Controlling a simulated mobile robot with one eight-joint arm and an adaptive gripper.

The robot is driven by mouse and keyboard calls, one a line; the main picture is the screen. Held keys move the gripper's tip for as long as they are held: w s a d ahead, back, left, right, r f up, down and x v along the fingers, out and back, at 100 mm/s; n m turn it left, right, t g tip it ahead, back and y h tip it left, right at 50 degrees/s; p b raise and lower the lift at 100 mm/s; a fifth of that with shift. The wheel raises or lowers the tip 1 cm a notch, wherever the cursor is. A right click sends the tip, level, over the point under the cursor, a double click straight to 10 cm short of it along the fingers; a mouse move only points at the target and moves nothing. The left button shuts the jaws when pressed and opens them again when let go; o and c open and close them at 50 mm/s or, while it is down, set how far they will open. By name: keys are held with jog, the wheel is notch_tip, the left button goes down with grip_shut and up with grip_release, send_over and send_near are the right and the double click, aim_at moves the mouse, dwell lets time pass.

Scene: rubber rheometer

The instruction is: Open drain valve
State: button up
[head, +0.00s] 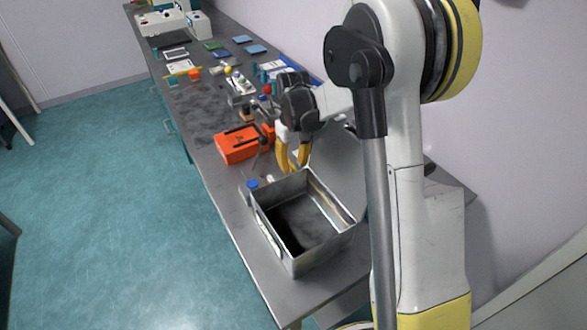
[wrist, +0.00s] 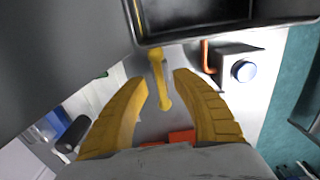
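A metal tank (head: 350,237) with an open top stands at the near end of the bench; its rim (wrist: 200,36) crosses the top of the wrist view. A yellow lever handle (wrist: 158,75) sticks out from beside the tank wall. I take it for the drain valve's handle. My gripper (head: 293,169) is at the tank's far side. In the wrist view my gripper (wrist: 160,82) is open, with the lever between its two yellow fingers and gaps on both sides. The valve body is not clearly visible, and the lever cannot be made out in the head view.
A small grey box with a blue knob (wrist: 243,71) and an orange pipe (wrist: 206,57) sits close to the right finger. An orange-red case (head: 237,146) lies behind the tank. Tools and small parts crowd the bench beyond. The floor (head: 95,190) at left is clear.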

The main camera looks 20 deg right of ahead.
aim_at(294, 167)
notch_tip(294, 167, up, 10)
dwell(0.3)
jog(key=shift+f, duration=0.1)
